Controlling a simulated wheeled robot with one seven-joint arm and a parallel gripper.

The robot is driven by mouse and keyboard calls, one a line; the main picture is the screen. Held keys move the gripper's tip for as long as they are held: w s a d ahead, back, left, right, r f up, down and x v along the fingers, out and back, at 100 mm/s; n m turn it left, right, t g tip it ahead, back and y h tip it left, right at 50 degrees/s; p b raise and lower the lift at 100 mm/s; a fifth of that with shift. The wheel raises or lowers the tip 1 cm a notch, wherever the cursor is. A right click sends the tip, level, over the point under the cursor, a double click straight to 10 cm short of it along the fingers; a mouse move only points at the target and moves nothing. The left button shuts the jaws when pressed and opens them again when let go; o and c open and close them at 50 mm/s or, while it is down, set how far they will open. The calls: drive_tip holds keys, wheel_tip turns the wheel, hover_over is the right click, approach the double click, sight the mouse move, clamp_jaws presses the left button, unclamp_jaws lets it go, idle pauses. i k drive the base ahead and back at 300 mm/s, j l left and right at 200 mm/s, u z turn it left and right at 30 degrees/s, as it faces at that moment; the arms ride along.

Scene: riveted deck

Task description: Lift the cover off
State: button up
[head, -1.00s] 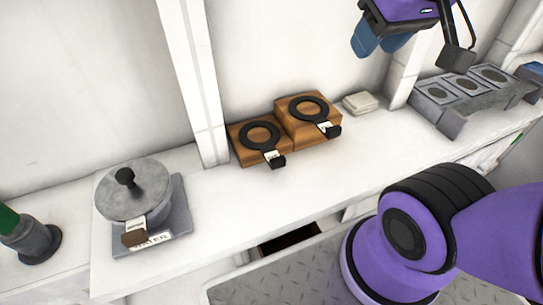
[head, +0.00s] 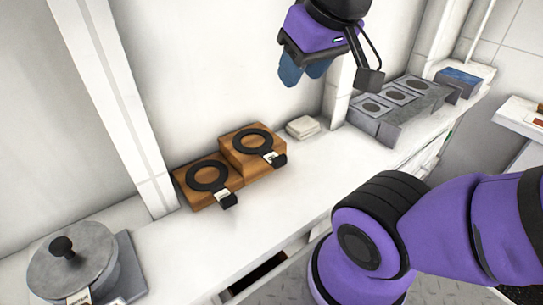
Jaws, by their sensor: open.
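A round grey metal pot stands at the lower left of the head view on a grey square base. Its flat grey cover (head: 72,262) has a black knob (head: 62,246) and sits on top of it. A tag hangs at its front, cut by the picture's bottom edge. My gripper (head: 304,72) is at the top centre, well above the counter and far to the right of the pot. Its blue fingers point down, apart and empty.
Two wooden blocks with black rings and tags (head: 208,176) (head: 253,146) stand mid-counter. Behind them lies a white stack (head: 303,127). A grey rack with several square plates (head: 393,104) is at the right. A white post (head: 118,110) rises between pot and blocks. An open drawer (head: 257,275) shows below.

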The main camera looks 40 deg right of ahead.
sight(73, 257)
drive_tip(key=k+l+u, duration=0.1)
drive_tip(key=u, duration=0.3)
drive_tip(key=k+l+u, duration=0.15)
drive_tip(key=u, duration=0.25)
drive_tip(key=k+u, duration=0.1)
drive_tip(key=u, duration=0.3)
